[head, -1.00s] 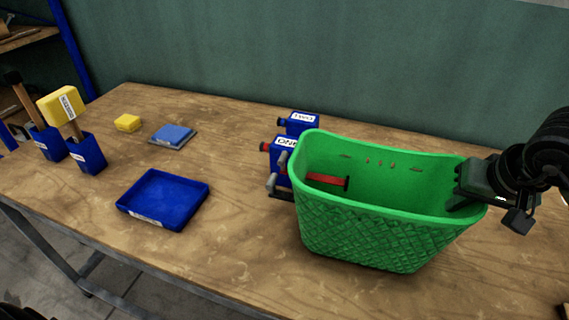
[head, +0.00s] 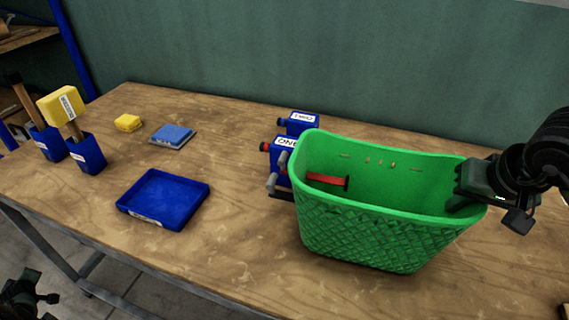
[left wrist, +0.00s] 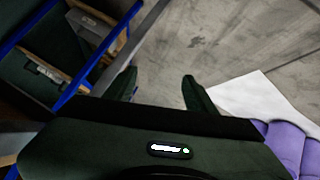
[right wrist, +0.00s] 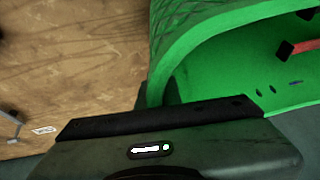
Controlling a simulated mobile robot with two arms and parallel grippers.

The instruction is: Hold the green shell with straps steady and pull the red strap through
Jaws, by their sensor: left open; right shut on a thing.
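The green shell (head: 360,235) stands upright on the wooden table, open at the top, with small slots in its back wall. The red strap (head: 328,180) shows inside the shell near its left end, with a dark tip. My right gripper (head: 462,196) is shut on the shell's right rim; the shell's green wall (right wrist: 200,45) also fills much of the right wrist view. My left gripper (left wrist: 160,88) is open and empty, away from the table, above the floor. Part of my left arm shows at the bottom left of the head view.
Two blue boxes (head: 299,122) with labels stand behind the shell's left end. A blue tray (head: 163,199), a yellow block (head: 128,123) and a blue pad (head: 173,135) lie to the left. The table in front of the shell is clear.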

